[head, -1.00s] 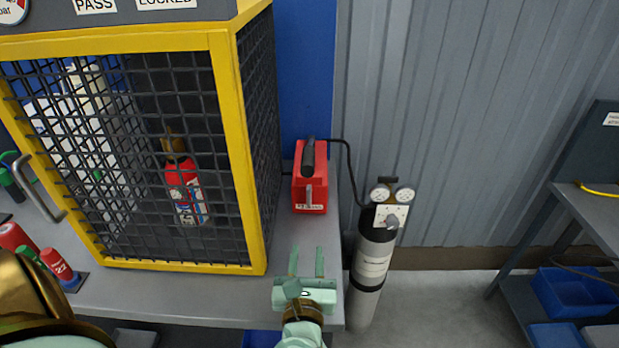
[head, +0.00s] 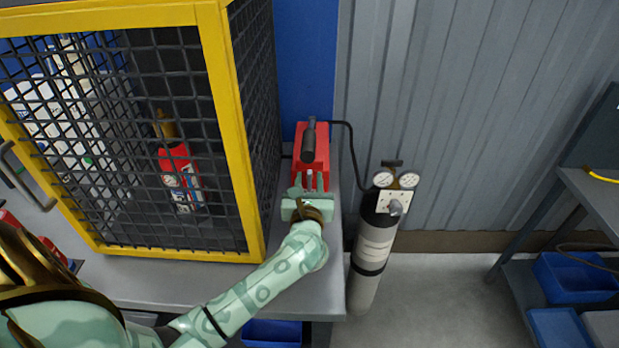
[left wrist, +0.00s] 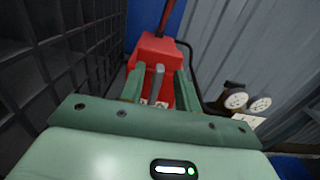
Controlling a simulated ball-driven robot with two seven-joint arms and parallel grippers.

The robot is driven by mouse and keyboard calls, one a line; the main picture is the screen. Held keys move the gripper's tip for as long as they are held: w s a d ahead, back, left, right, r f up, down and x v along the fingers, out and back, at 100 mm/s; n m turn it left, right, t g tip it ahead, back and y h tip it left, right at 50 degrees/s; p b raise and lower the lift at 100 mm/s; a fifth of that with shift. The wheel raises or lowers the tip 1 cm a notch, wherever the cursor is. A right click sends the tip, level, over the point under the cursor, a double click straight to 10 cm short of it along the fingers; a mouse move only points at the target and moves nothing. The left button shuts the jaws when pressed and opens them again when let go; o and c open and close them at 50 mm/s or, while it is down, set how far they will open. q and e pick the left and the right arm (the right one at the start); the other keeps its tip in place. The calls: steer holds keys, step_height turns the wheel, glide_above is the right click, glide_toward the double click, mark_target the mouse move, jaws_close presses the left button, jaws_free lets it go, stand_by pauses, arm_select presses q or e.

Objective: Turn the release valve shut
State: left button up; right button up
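In the left wrist view the lever stands between the fingers (left wrist: 160,88), with a gap visible on each side. The lower front of the unit is partly hidden by the gripper. My right gripper is not in view.
A yellow-framed mesh cage (head: 228,130) holding a red extinguisher (head: 178,165) stands close on the left. A grey cylinder (head: 374,245) with two gauges and a knob (head: 396,207) stands right of the bench (head: 180,285). A black hose (head: 350,150) joins the unit and cylinder.

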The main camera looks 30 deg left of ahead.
arm_select(q)
steer(key=shift+x, duration=0.8)
jaws_close()
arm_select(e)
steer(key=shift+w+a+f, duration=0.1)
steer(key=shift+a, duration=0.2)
